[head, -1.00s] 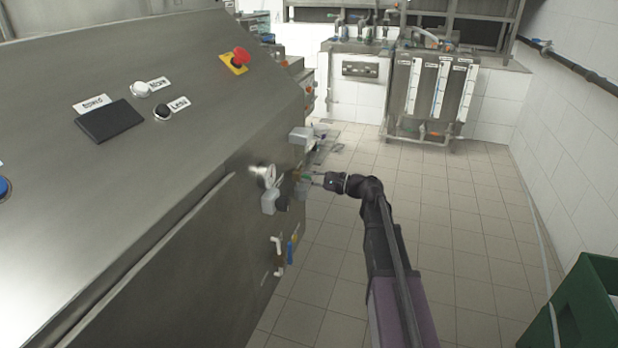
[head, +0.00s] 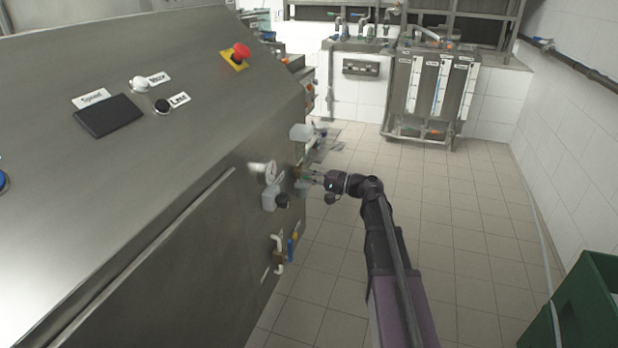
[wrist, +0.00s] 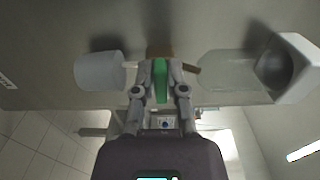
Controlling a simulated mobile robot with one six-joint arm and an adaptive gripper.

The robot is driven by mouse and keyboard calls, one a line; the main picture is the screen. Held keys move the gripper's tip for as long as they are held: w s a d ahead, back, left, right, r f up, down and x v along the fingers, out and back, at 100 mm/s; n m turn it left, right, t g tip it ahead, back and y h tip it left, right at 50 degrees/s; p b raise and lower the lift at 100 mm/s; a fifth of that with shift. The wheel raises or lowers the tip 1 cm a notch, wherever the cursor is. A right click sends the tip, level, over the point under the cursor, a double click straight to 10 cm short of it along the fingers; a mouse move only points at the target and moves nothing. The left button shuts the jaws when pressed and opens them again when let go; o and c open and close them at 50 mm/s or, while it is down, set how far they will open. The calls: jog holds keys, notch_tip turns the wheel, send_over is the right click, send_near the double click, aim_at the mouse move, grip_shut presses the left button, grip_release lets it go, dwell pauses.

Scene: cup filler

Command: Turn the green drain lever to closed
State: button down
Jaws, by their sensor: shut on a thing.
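The green drain lever (wrist: 160,80) shows in the wrist view between the two fingers of my gripper (wrist: 161,88), which is shut on it. The lever stands in front of a brownish fitting (wrist: 160,50) on the steel machine wall. In the head view my gripper (head: 313,178) reaches the machine's side from the right. The lever is too small there to make out clearly.
The steel cup filler (head: 150,200) fills the left side. A pale knob (wrist: 99,71) and a translucent cup-like part (wrist: 235,75) flank the lever. Lower pipework with a blue handle (head: 290,250) sits below. A green crate (head: 590,305) stands at lower right; tiled floor is free.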

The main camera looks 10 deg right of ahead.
dwell(0.4)
jog(key=c, duration=0.7)
grip_release()
jog(key=v, duration=1.2)
jog(key=shift+a+f, duration=0.1)
jog(key=shift+a, duration=0.05)
